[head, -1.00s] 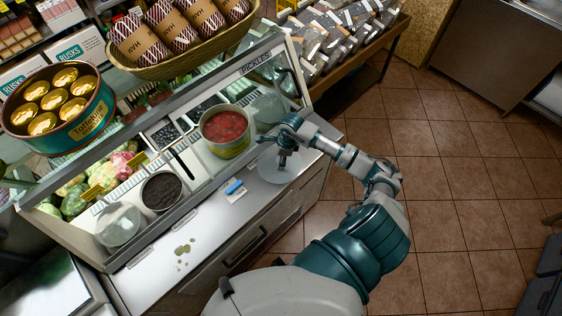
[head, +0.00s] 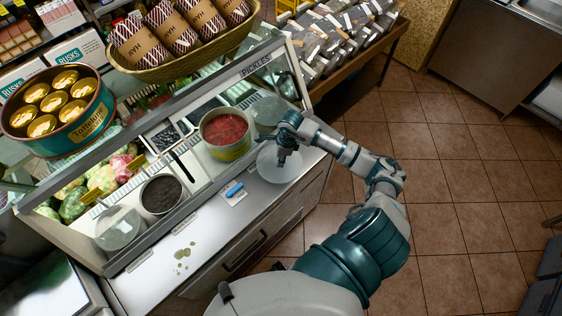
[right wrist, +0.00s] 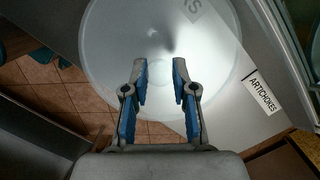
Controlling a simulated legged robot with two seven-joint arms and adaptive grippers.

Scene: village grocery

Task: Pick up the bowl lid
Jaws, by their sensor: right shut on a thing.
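The bowl lid (head: 281,175) is a round, translucent disc at the right end of the white counter. My right gripper (head: 282,159) comes down over its middle. In the right wrist view the lid (right wrist: 110,55) fills the upper middle, and the blue-padded fingers (right wrist: 160,82) stand on either side of its centre, shut on its small knob, which is faint. Floor tiles show through part of the lid. I cannot tell for sure whether the lid is clear of the counter. My left gripper is not in view.
An open bowl of red food (head: 226,132) stands behind the counter, left of the lid. The glass case frame (head: 215,110) runs behind. An "ARTICHOKES" label (right wrist: 264,91) lies right of the lid.

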